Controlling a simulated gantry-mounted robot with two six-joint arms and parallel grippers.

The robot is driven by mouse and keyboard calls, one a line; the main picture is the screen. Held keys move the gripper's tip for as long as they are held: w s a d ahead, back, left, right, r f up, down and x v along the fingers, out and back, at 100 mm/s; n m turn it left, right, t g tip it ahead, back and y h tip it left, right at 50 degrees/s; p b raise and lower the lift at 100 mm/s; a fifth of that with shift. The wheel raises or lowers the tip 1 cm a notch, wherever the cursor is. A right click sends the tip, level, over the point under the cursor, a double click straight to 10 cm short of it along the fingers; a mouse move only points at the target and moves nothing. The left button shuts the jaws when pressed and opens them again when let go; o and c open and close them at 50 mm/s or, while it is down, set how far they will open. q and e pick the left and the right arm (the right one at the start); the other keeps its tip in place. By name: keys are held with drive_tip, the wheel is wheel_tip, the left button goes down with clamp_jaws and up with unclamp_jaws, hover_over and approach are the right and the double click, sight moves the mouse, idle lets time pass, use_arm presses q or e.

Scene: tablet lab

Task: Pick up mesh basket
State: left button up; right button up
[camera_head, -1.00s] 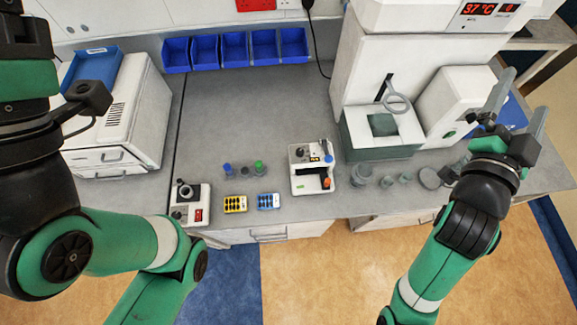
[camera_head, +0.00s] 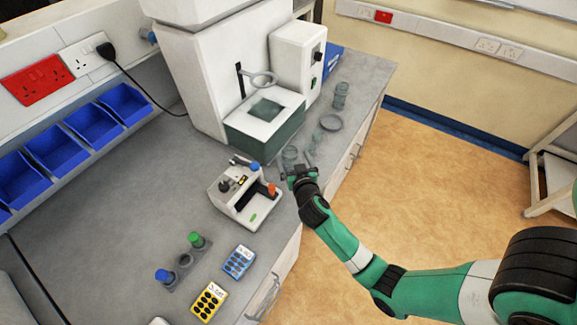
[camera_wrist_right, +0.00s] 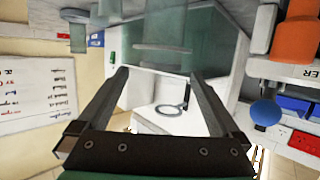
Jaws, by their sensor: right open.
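My right gripper (camera_head: 297,171) is at the front edge of the bench, right of the white device with an orange knob (camera_head: 245,192). In the right wrist view its two fingers (camera_wrist_right: 158,76) are spread, with nothing clearly held between them. A small clear vessel (camera_head: 290,156) stands just beyond the gripper. A translucent cylindrical form (camera_wrist_right: 160,48) shows ahead of the fingers in the right wrist view. I cannot tell which of these see-through items is the mesh basket; the gripper partly hides this spot. My left gripper is out of view.
A flat round dish (camera_head: 331,122) and a clear jar (camera_head: 341,95) stand farther along the bench edge. The large machine (camera_head: 265,125) with a ring stands behind.

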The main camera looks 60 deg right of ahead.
sight(288, 148)
drive_tip(key=x, duration=0.2)
drive_tip(key=shift+w+d+f, duration=0.1)
drive_tip(key=shift+w+d, duration=0.15)
drive_tip(key=shift+w, duration=0.05)
drive_tip(key=shift+f+b+x, duration=0.15)
drive_tip(key=shift+b+x, duration=0.2)
drive_tip(key=shift+x, duration=1.05)
drive_tip(key=shift+f+b+x, duration=0.1)
drive_tip(key=shift+b+x, duration=0.25)
drive_tip(key=shift+x, duration=1)
drive_tip(key=shift+s+a, duration=0.1)
clamp_jaws()
